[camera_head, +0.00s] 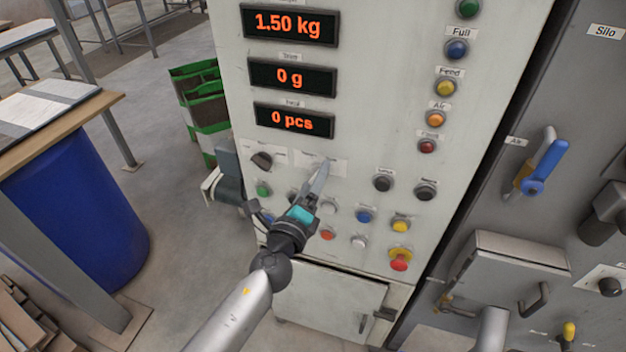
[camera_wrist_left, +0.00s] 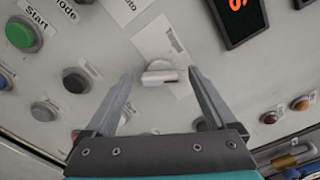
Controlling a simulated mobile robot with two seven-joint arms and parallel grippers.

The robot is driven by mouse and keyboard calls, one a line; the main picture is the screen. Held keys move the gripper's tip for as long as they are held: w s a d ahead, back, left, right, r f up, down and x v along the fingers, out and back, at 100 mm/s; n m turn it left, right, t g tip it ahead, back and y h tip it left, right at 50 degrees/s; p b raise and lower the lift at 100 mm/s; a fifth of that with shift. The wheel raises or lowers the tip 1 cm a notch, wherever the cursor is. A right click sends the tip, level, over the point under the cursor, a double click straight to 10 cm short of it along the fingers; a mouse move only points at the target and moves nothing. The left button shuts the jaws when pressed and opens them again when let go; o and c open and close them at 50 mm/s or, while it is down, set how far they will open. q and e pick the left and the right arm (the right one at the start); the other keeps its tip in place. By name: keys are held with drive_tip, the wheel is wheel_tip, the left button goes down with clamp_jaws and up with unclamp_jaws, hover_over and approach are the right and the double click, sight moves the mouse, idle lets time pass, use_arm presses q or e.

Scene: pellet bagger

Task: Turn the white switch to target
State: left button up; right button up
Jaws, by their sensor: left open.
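The white switch (camera_wrist_left: 158,77) shows in the left wrist view as a small pale knob with a bar-shaped grip on a light label plate. My left gripper (camera_wrist_left: 161,74) is open, with one finger on each side of the switch and a visible gap on both sides. In the head view, my left gripper (camera_head: 321,168) reaches up to the upper label row of the grey panel (camera_head: 375,85); its fingers largely hide the switch there. My right gripper is not in view.
A black selector knob (camera_head: 262,160) sits left of my gripper. Black buttons (camera_head: 384,182) are to its right, and coloured buttons lie below, with a red emergency button (camera_head: 399,261). Red-digit displays (camera_head: 290,75) are above. A blue-handled valve (camera_head: 545,167) is at far right.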

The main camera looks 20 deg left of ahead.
use_arm(q)
drive_tip(key=c, duration=1.4)
drive_tip(key=shift+n, duration=0.4)
drive_tip(key=shift+f+n+b, duration=0.15)
drive_tip(key=shift+n+b, duration=0.55)
drive_tip(key=shift+n, duration=4.9)
drive_tip(key=o, duration=1.4)
